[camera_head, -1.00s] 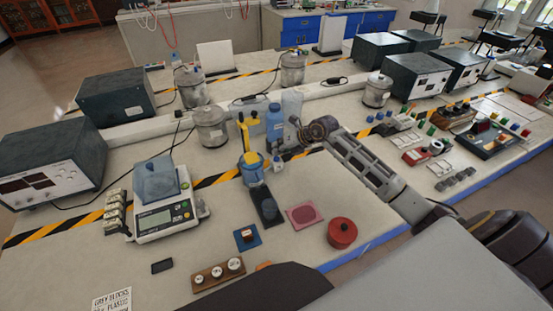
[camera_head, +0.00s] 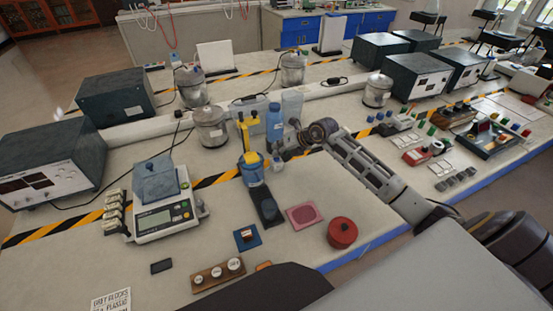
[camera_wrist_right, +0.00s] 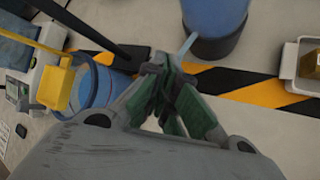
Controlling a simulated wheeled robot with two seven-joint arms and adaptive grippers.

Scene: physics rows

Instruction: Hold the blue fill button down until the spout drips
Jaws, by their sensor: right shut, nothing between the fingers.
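A blue bottle-like column (camera_head: 275,125) stands mid-bench; in the right wrist view its blue body (camera_wrist_right: 215,15) has a black base and a thin pale-blue spout-like piece (camera_wrist_right: 188,44). I see no drip there. A blue container (camera_head: 252,172) with a yellow upright part stands just left of it, also showing in the right wrist view (camera_wrist_right: 97,88). My right gripper (camera_wrist_right: 165,65) is shut and empty, its tips close below the thin piece; contact is unclear. It also shows in the head view (camera_head: 281,161). I cannot make out a blue fill button for certain. My left gripper is out of view.
A blue square pad with a dark knob (camera_head: 247,237), a pink mat (camera_head: 307,215) and a red round pot (camera_head: 342,232) lie nearer me. A scale (camera_head: 163,217) stands left.

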